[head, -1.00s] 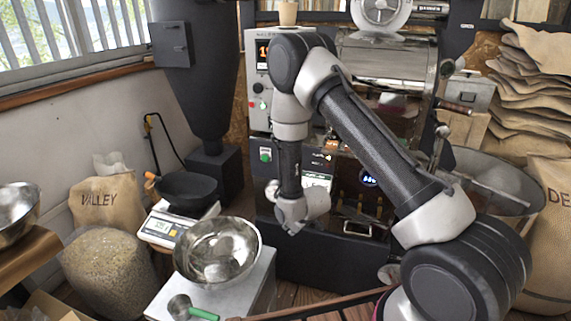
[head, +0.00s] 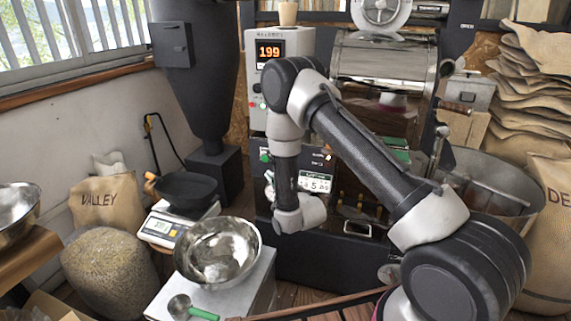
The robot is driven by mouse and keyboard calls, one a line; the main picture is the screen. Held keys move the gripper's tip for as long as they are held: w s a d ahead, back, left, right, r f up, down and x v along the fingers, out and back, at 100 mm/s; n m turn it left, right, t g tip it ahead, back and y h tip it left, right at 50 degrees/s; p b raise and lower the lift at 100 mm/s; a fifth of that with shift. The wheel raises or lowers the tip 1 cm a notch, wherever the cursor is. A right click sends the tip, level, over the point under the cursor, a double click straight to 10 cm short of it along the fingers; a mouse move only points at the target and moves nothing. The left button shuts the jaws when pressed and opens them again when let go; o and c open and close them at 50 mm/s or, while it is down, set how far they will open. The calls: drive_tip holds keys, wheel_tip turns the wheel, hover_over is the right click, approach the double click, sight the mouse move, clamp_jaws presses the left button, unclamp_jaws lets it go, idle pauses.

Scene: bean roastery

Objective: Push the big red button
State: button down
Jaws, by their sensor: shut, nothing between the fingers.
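The roaster's grey control box (head: 252,62) stands behind my arm, with a lit display (head: 270,51) reading 199. My gripper (head: 269,184) is mostly hidden behind my wrist; only a pale part shows left of the forearm, below and apart from the red button. It is shut and empty.
A green button (head: 264,156) sits lower on the machine's front. A steel bowl (head: 218,225) and a scoop (head: 190,308) rest on a pale stand at front left. A scale (head: 165,228) holds a black pan. Burlap sacks (head: 535,90) are stacked at right.

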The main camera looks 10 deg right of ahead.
drive_tip(key=w+d, duration=0.4)
drive_tip(key=w, duration=0.3)
drive_tip(key=shift+w+d, duration=0.2)
drive_tip(key=shift+w, duration=0.1)
drive_tip(key=shift+w, duration=0.1)
idle(1.3)
drive_tip(key=shift+w+d, duration=0.2)
drive_tip(key=shift+w, duration=0.05)
drive_tip(key=shift+w+d, duration=0.2)
drive_tip(key=shift+w, duration=0.2)
idle(0.7)
drive_tip(key=shift+s, duration=0.15)
drive_tip(key=shift+s+a, duration=0.4)
drive_tip(key=shift+s, duration=0.2)
drive_tip(key=shift+s+a, duration=0.4)
drive_tip(key=shift+s, duration=0.35)
drive_tip(key=shift+s+a, duration=0.45)
drive_tip(key=shift+s, duration=0.25)
drive_tip(key=shift+s+a, duration=0.4)
drive_tip(key=shift+s, duration=0.35)
